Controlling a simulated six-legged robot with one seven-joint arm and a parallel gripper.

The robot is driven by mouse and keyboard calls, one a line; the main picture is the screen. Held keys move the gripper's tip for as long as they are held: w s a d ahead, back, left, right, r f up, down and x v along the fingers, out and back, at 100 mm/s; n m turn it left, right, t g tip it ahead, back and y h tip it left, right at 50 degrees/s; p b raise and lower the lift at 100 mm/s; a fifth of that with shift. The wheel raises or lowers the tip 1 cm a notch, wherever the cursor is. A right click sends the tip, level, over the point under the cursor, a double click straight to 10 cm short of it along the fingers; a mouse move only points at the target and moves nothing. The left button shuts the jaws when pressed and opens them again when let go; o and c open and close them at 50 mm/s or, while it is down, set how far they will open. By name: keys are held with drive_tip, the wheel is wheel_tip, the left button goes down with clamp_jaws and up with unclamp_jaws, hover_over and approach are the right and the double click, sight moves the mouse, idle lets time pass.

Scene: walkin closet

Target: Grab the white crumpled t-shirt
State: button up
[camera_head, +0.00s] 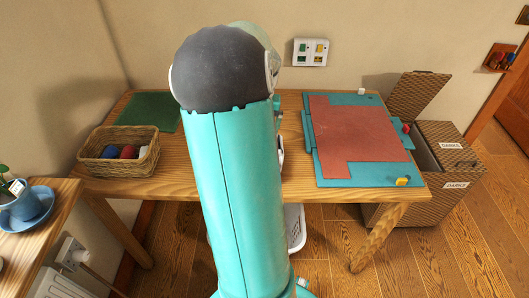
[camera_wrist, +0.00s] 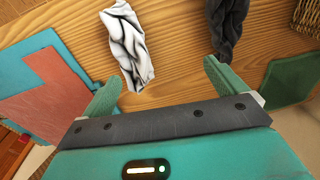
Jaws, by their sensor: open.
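The white crumpled t-shirt (camera_wrist: 128,45) lies on the wooden table in the wrist view, at the upper left of centre. It shows dark grey folds. My gripper (camera_wrist: 162,85) is open and empty, with its two green fingers spread wide. The shirt lies beyond the fingertips, nearer the left finger, and appears apart from them. In the head view my teal arm hides the shirt and the gripper.
A dark crumpled cloth (camera_wrist: 226,25) lies right of the shirt. A teal folding board with a red panel (camera_head: 355,135), a green mat (camera_head: 150,112) and a wicker basket (camera_head: 118,152) are on the table (camera_head: 290,190). A wicker hamper (camera_head: 450,150) stands right.

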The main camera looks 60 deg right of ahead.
drive_tip(key=shift+m, duration=0.7)
drive_tip(key=s+d+f, duration=0.2)
drive_tip(key=s+d, duration=0.1)
drive_tip(key=s+d+f, duration=0.1)
drive_tip(key=shift+s+d, duration=0.3)
drive_tip(key=shift+s, duration=0.05)
drive_tip(key=f, duration=0.7)
drive_tip(key=shift+w+a+f, duration=0.15)
drive_tip(key=shift+w+f, duration=0.05)
drive_tip(key=shift+f, duration=0.15)
drive_tip(key=shift+w+a+f, duration=0.1)
drive_tip(key=shift+w+f, duration=0.05)
drive_tip(key=shift+f, duration=1.25)
drive_tip(key=shift+w+f, duration=0.15)
drive_tip(key=shift+f, duration=1.2)
drive_tip(key=c, duration=1.1)
